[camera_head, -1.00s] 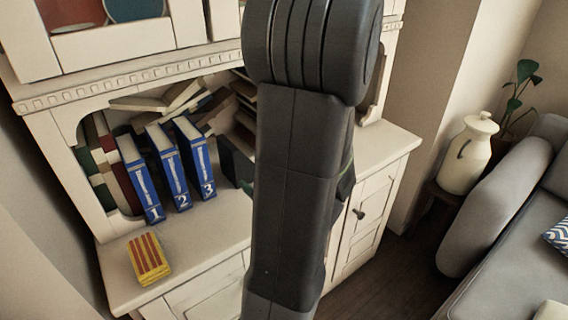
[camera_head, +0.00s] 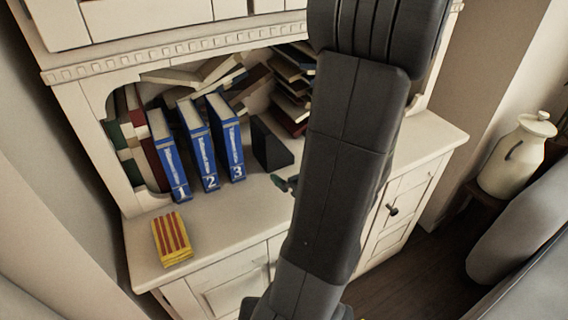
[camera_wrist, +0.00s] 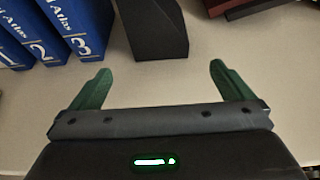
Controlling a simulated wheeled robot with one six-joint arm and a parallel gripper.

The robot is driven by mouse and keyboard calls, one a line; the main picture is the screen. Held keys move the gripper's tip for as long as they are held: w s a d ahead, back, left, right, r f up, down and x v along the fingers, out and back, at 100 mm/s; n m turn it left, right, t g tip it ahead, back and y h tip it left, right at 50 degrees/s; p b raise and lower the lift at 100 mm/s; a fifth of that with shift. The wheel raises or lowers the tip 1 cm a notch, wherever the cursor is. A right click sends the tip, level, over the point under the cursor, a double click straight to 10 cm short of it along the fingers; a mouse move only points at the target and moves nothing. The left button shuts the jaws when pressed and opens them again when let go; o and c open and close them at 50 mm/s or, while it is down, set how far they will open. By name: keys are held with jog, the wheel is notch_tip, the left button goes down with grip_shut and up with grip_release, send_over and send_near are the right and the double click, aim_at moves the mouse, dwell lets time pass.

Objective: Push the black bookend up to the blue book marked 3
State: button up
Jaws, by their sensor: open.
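The black bookend (camera_head: 271,146) stands on the cabinet's counter, a little right of the blue book marked 3 (camera_head: 226,138), with a small gap between them. Blue books marked 2 (camera_head: 200,146) and 1 (camera_head: 170,155) stand to its left. In the wrist view the bookend (camera_wrist: 155,30) is at the top, ahead of my gripper (camera_wrist: 155,80), and book 3 (camera_wrist: 82,28) is at the upper left. My gripper is open and empty, its green fingers spread wide, short of the bookend. In the head view my arm hides most of the gripper; one green finger shows.
A yellow and red striped box (camera_head: 172,239) lies at the counter's front left. Piled books (camera_head: 290,90) lie behind and right of the bookend. A cream jar (camera_head: 517,155) stands apart at the right.

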aim_at(281, 162)
jog(key=b+x, duration=0.1)
jog(key=x, duration=1)
jog(key=shift+s, duration=0.1)
jog(key=shift+r, duration=0.1)
jog(key=c, duration=1.5)
jog(key=shift+s+a, duration=0.1)
